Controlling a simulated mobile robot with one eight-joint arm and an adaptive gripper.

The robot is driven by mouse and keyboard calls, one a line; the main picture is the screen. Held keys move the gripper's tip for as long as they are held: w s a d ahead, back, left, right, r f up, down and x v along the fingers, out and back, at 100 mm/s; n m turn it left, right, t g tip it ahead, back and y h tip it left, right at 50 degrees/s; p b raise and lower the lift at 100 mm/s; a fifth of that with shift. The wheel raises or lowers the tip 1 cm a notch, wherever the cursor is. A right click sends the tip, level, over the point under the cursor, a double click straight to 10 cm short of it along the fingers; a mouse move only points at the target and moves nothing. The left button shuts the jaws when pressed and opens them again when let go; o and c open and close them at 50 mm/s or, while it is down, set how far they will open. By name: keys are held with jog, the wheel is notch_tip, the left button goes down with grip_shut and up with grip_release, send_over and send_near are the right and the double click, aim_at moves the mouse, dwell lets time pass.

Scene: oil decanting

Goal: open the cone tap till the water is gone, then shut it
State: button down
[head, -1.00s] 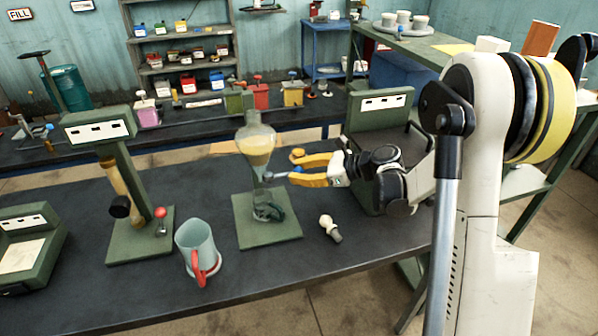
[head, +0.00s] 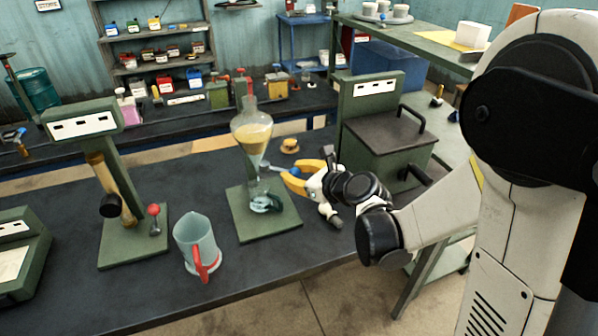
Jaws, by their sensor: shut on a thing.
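The glass cone (head: 252,143) hangs over a green stand base (head: 240,227) in the head view. It holds a yellow layer, with paler contents in its narrow lower part. A tap lever with a blue knob (head: 294,170) sticks out to the right of the cone's lower part. My gripper (head: 288,178) has yellow fingers and is shut on the blue-knobbed tap lever. The tap's exact angle is too small to tell. I cannot see any running water.
A clear jug (head: 194,243) with a red handle stands left of the cone. A green lidded box (head: 388,140) stands behind right. A green stand (head: 130,240) with a red knob is at left.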

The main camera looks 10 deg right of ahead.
jog(key=shift+s+a, duration=0.3)
jog(key=shift+s, duration=0.05)
dwell(0.4)
jog(key=c, duration=1.1)
grip_release()
jog(key=shift+s, duration=0.15)
jog(key=v, duration=1.2)
